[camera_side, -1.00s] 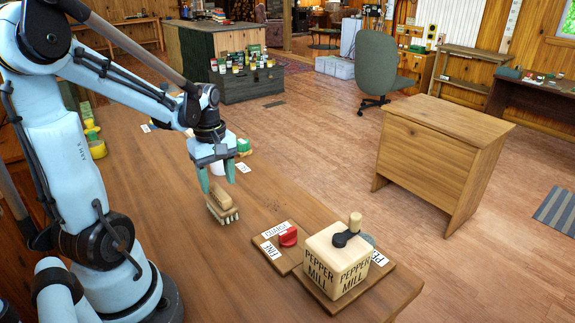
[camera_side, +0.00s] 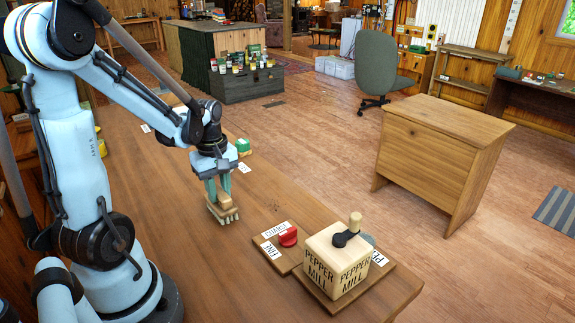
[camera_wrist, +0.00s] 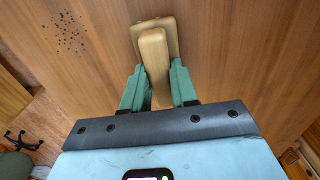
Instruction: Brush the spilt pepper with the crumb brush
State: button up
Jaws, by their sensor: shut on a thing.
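The crumb brush (camera_side: 223,209) is a wooden block with a raised handle and pale bristles below, on the wooden table. My gripper (camera_side: 217,193) is above it with its green fingers closed on the handle. In the wrist view the brush (camera_wrist: 155,42) lies between the two fingers of my gripper (camera_wrist: 158,88). The spilt pepper (camera_wrist: 70,34) is a scatter of dark specks at the upper left of the wrist view, apart from the brush. In the side view the pepper (camera_side: 275,208) is a faint patch on the table right of the brush.
The pepper mill (camera_side: 337,262) stands on a wooden board at the table's front right. A red knob (camera_side: 288,237) with labels sits on the board beside it. A small green and white item (camera_side: 243,147) is behind my gripper.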

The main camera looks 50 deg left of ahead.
grip_shut()
jog(key=shift+r, duration=3)
